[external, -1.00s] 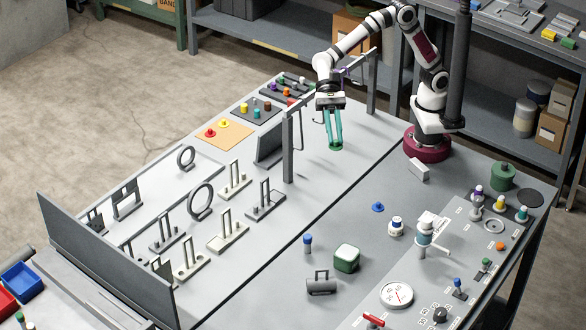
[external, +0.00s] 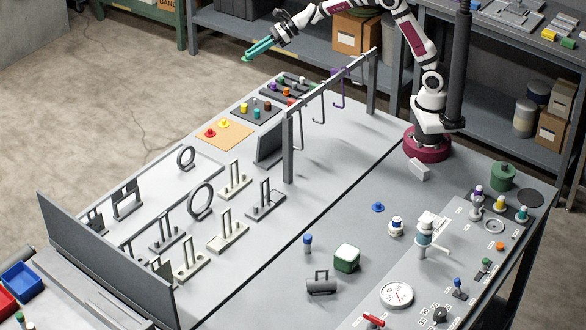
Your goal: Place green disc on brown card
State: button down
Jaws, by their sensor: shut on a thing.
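My gripper (external: 250,55) is raised high at the top of the external view, left of my base, with its teal fingers pointing down and to the left. It is shut on the green disc (external: 247,58), which shows only as a small green bit at the fingertips. The brown card (external: 234,138), tan in colour, lies flat at the table's left back edge. A red knobbed piece (external: 210,132) and a yellow knobbed piece (external: 223,124) sit on it. In the picture the gripper is above the card, well clear of it.
A grey card (external: 243,114) with several coloured pegs lies beside the brown card. A grey overhead rail (external: 335,78) with hanging hooks stands between my base and the cards. A dark slanted panel (external: 270,145) and several upright stands occupy the table's left half.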

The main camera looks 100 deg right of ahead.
jog(key=s+d+m+h, duration=0.2)
jog(key=d, duration=0.4)
send_near(224, 138)
jog(key=w, duration=0.1)
jog(key=w+r, duration=0.2)
jog(key=shift+w+d+r, duration=0.1)
jog(key=shift+w+d, duration=0.15)
jog(key=shift+d, duration=0.1)
jog(key=shift+w+a+f, duration=0.1)
jog(key=shift+a+f, duration=0.05)
jog(key=shift+f, duration=0.95)
jog(key=shift+w+a+f, duration=0.15)
jog(key=shift+f, duration=0.95)
